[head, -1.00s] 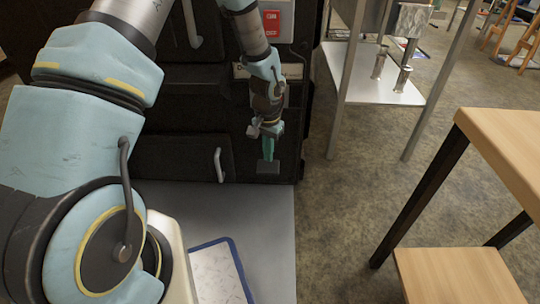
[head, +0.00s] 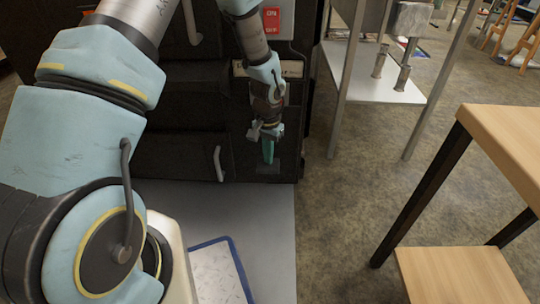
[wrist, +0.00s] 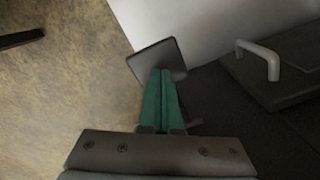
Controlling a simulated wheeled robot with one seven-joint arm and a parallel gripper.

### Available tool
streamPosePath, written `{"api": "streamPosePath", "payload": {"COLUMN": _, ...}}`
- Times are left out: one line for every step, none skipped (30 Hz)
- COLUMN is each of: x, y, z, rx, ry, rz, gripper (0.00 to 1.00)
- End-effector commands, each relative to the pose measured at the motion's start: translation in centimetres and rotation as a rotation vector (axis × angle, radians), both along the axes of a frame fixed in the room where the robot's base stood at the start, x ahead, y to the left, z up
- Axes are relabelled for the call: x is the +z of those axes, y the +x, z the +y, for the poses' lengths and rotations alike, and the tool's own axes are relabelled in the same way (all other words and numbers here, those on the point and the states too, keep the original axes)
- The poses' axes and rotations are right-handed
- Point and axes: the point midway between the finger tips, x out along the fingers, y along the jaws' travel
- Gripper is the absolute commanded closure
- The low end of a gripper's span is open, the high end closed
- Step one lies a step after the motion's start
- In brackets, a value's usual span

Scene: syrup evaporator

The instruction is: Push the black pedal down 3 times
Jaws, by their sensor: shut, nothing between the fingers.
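The black pedal (head: 266,169) is a small dark square plate low on the front of the black evaporator cabinet, near its right corner. It also shows in the wrist view (wrist: 157,56), just beyond my fingertips. My gripper (head: 268,162) points down over the pedal, with its green fingers shut together and nothing between them. In the wrist view the fingertips (wrist: 160,72) overlap the near edge of the pedal plate. I cannot tell whether they touch it or how far it is pressed.
Grey handles (head: 218,163) stick out of the cabinet doors to the left of the pedal. A red ON/OFF switch (head: 272,20) is above. A metal rack (head: 375,85) and a wooden table (head: 510,140) stand right, with open floor (head: 340,210) between.

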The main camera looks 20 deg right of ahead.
Motion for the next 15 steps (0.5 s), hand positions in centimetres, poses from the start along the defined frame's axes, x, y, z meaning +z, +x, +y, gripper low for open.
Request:
{"api": "streamPosePath", "payload": {"x": -0.6, "y": 0.0, "z": 0.0, "rx": 0.000, "ry": 0.000, "rz": 0.000, "gripper": 1.00}}
{"api": "streamPosePath", "payload": {"x": -0.7, "y": 0.1, "z": 0.0, "rx": 0.000, "ry": 0.000, "rz": 0.000, "gripper": 1.00}}
{"api": "streamPosePath", "payload": {"x": -1.0, "y": 0.1, "z": 0.0, "rx": 0.000, "ry": 0.001, "rz": -0.001, "gripper": 1.00}}
{"api": "streamPosePath", "payload": {"x": -1.2, "y": 0.1, "z": 0.0, "rx": 0.000, "ry": 0.001, "rz": -0.001, "gripper": 1.00}}
{"api": "streamPosePath", "payload": {"x": -1.4, "y": 0.2, "z": -0.1, "rx": 0.001, "ry": 0.000, "rz": -0.001, "gripper": 1.00}}
{"api": "streamPosePath", "payload": {"x": -1.7, "y": 0.2, "z": -0.1, "rx": 0.001, "ry": 0.000, "rz": -0.001, "gripper": 1.00}}
{"api": "streamPosePath", "payload": {"x": -1.9, "y": 0.2, "z": -0.1, "rx": 0.001, "ry": 0.000, "rz": -0.001, "gripper": 1.00}}
{"api": "streamPosePath", "payload": {"x": -2.1, "y": 0.2, "z": -0.1, "rx": 0.001, "ry": 0.000, "rz": -0.001, "gripper": 1.00}}
{"api": "streamPosePath", "payload": {"x": -2.3, "y": 0.2, "z": -0.1, "rx": 0.001, "ry": 0.000, "rz": -0.001, "gripper": 1.00}}
{"api": "streamPosePath", "payload": {"x": -2.5, "y": 0.3, "z": -0.1, "rx": 0.001, "ry": -0.001, "rz": -0.001, "gripper": 1.00}}
{"api": "streamPosePath", "payload": {"x": -2.7, "y": 0.3, "z": -0.1, "rx": 0.001, "ry": -0.001, "rz": -0.001, "gripper": 1.00}}
{"api": "streamPosePath", "payload": {"x": -3.0, "y": 0.3, "z": -0.1, "rx": 0.000, "ry": -0.001, "rz": -0.001, "gripper": 1.00}}
{"api": "streamPosePath", "payload": {"x": -3.2, "y": 0.3, "z": -0.2, "rx": 0.000, "ry": -0.002, "rz": -0.001, "gripper": 1.00}}
{"api": "streamPosePath", "payload": {"x": -3.4, "y": 0.3, "z": -0.2, "rx": 0.000, "ry": -0.002, "rz": -0.001, "gripper": 1.00}}
{"api": "streamPosePath", "payload": {"x": -3.7, "y": 0.4, "z": -0.2, "rx": 0.000, "ry": -0.002, "rz": -0.002, "gripper": 1.00}}
